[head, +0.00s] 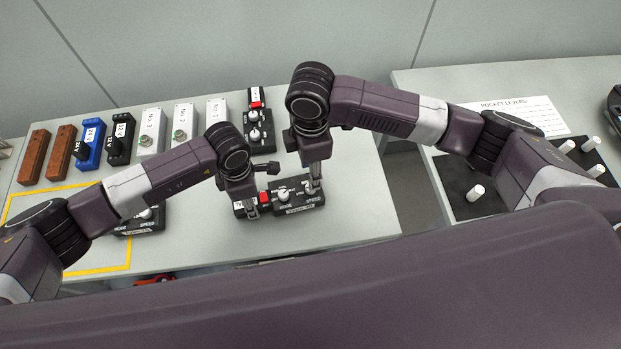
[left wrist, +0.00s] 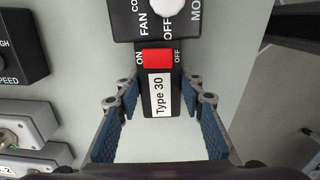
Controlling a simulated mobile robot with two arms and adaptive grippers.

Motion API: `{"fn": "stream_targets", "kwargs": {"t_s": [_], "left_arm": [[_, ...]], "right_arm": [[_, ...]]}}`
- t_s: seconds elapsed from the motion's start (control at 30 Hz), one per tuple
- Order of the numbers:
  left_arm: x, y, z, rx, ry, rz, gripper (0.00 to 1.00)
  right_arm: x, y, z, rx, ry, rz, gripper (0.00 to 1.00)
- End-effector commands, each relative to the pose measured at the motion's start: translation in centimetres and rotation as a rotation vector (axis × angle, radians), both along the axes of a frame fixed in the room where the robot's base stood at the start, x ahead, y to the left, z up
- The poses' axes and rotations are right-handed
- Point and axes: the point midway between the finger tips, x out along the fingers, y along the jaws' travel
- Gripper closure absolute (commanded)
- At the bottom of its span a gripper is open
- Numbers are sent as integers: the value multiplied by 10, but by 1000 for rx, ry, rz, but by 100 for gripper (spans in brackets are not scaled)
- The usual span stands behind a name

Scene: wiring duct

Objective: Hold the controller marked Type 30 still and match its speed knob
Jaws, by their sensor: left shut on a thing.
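The black controller marked Type 30 (head: 297,208) lies on the table with a red switch and a white knob visible in the head view. The left wrist view shows its narrow end with the Type 30 label (left wrist: 160,95), the red switch (left wrist: 158,58) and part of a white knob (left wrist: 168,5). My left gripper (left wrist: 158,100) is shut on this narrow end, one finger on each side. My right gripper (head: 314,186) points down at the controller's right end, over the speed knob there. The knob is mostly hidden, and I cannot tell whether the fingers touch it.
A second controller (head: 259,132) with two white knobs stands behind. A third (head: 150,222) sits partly under my left arm, in a yellow outline (head: 100,272). Several blocks and boxes line the table's back left. A side table (head: 430,85) at right holds white pegs and a printed sheet.

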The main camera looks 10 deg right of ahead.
Motion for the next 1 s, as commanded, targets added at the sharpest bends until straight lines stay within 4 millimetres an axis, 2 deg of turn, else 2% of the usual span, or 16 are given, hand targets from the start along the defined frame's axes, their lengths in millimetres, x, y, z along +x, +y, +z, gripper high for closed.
{"fn": "stream_targets", "kwargs": {"t_s": [0.1,0.3,0.77,0.8,0.93,1.0], "left_arm": [[0,0,0,-1,0,0,95],[0,0,0,-1,-1,0,95],[0,-1,0,-2,-1,0,95],[0,-1,0,-2,-1,0,60],[0,-1,0,-1,-1,0,46],[0,-1,0,-1,-1,0,44]], "right_arm": [[1,0,24,0,-3,0,63],[0,0,47,-1,-1,0,63],[0,0,52,-1,1,0,63],[0,0,52,-1,1,0,63],[0,0,52,-1,1,0,63],[0,0,51,-1,1,0,63]]}}
